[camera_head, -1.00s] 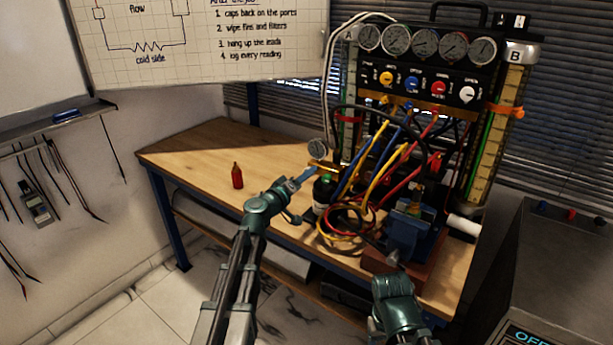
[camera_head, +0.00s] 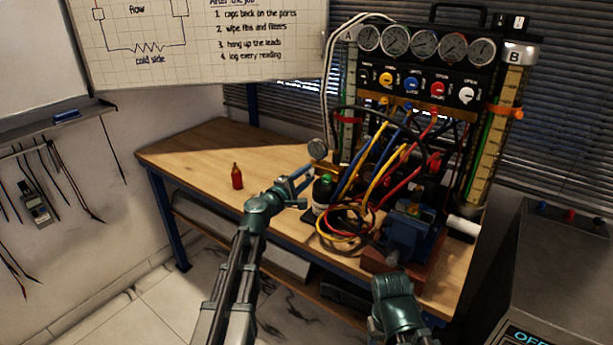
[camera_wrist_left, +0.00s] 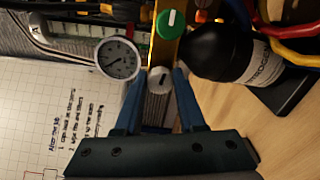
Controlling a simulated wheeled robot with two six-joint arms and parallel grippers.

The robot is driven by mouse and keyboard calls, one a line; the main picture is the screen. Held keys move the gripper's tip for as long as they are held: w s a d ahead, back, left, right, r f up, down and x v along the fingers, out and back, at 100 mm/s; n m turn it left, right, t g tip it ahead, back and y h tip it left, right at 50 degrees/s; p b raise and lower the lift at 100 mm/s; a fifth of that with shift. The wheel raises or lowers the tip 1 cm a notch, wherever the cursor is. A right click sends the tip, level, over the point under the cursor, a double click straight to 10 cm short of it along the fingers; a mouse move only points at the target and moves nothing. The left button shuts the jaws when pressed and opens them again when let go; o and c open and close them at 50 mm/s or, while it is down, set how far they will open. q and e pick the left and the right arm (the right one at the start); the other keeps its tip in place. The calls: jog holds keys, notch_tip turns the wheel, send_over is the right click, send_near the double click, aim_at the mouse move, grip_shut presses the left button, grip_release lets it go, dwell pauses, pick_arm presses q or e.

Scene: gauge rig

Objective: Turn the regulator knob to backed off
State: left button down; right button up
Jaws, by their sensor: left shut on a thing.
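The regulator has a brass body and a round white gauge (camera_wrist_left: 118,58); the gauge also shows in the head view (camera_head: 317,148). A small grey knob (camera_wrist_left: 159,80) with a dark mark, which looks like the regulator knob, sits at the end of the brass body. My left gripper (camera_wrist_left: 160,78) is shut on this knob, one blue finger on each side. In the head view my left gripper (camera_head: 304,173) reaches the regulator from the left and the knob is hard to make out. My right arm's wrist (camera_head: 398,302) is low at the bench front; its fingers are not clear.
A green knob (camera_wrist_left: 170,24) with a white mark sits close beyond the grey one. A black bottle (camera_wrist_left: 220,52) stands right beside my fingers. Coiled hoses (camera_head: 345,225) and a blue vise (camera_head: 408,232) crowd the bench. A red bottle (camera_head: 237,177) stands apart on the left.

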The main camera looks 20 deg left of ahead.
pick_arm(q)
jog(key=shift+n, duration=1.1)
jog(key=c, duration=0.5)
grip_release()
jog(key=shift+s, duration=0.15)
jog(key=v, duration=1.3)
jog(key=shift+s+a, duration=0.2)
jog(key=shift+s, duration=0.1)
jog(key=shift+d, duration=0.1)
